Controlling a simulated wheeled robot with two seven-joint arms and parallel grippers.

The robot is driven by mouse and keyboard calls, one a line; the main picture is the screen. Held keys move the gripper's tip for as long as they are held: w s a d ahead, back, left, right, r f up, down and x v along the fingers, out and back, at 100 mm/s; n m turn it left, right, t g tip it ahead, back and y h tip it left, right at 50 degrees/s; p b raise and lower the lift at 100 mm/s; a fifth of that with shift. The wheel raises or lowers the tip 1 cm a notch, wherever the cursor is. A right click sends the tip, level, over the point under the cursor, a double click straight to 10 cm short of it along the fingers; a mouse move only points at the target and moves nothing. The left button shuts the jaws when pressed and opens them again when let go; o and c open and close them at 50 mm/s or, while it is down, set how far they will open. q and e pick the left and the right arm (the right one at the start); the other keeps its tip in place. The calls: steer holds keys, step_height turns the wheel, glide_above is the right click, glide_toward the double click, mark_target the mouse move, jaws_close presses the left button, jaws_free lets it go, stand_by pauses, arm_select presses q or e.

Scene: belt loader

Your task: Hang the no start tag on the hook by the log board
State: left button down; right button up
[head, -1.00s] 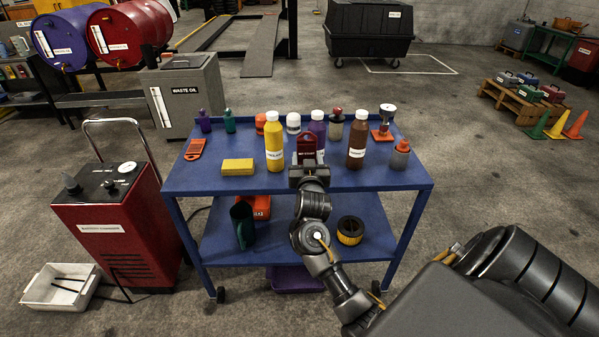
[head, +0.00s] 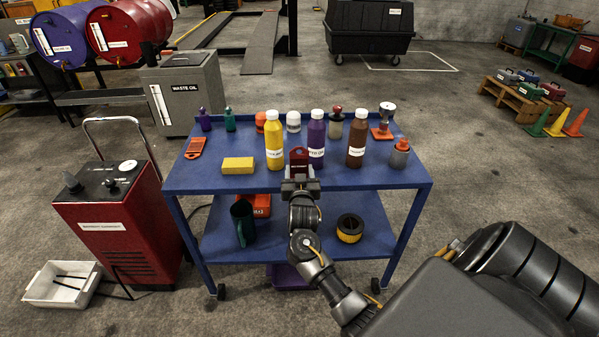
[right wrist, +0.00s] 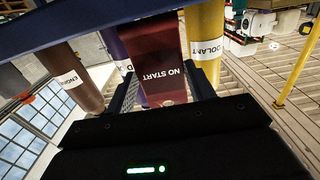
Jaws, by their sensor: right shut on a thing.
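The no start tag (head: 299,157) is a dark red tag with a hole near its top and a white "NO START" label. My left gripper is not in view. I see no hook or log board in these frames.
The blue cart (head: 335,179) bears a yellow bottle (head: 274,137), a purple bottle (head: 317,135), a brown bottle (head: 357,135) and a yellow sponge (head: 238,165). A red battery charger (head: 118,235) stands left, a waste oil tank (head: 187,92) behind.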

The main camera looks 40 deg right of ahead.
steer(key=shift+f, duration=0.2)
steer(key=o, duration=0.9)
steer(key=shift+o, duration=0.2)
steer(key=shift+r, duration=0.1)
steer(key=shift+r, duration=0.15)
steer(key=b+v, duration=0.1)
steer(key=v, duration=1.1)
